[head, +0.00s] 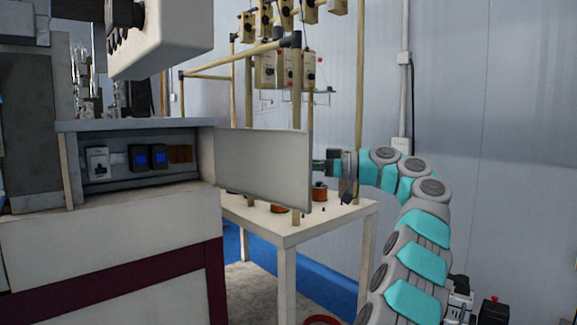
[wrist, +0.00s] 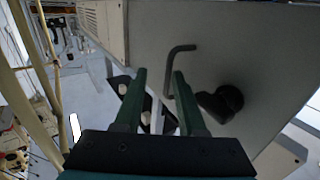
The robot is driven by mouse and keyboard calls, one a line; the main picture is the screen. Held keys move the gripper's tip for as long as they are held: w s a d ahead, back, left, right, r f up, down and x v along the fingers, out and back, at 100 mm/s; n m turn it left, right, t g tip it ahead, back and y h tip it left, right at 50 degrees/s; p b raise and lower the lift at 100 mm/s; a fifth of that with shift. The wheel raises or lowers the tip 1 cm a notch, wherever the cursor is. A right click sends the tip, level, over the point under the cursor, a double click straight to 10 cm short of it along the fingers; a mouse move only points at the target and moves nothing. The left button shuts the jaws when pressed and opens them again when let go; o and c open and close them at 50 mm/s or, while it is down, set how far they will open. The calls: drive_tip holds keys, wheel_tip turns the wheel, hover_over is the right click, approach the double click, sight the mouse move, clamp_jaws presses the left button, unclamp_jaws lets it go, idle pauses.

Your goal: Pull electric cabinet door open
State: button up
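The electric cabinet door (head: 262,165) is a flat pale grey panel.
A white table (head: 318,225) with orange spools (head: 320,191) stands behind the door and under my wrist. A wooden frame (head: 240,50) with several hanging units rises above it. A white machine housing (head: 160,40) overhangs the cabinet top. The wall is at right.

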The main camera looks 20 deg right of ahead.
drive_tip(key=v, duration=0.6)
drive_tip(key=shift+d, duration=0.25)
drive_tip(key=shift+s, duration=0.15)
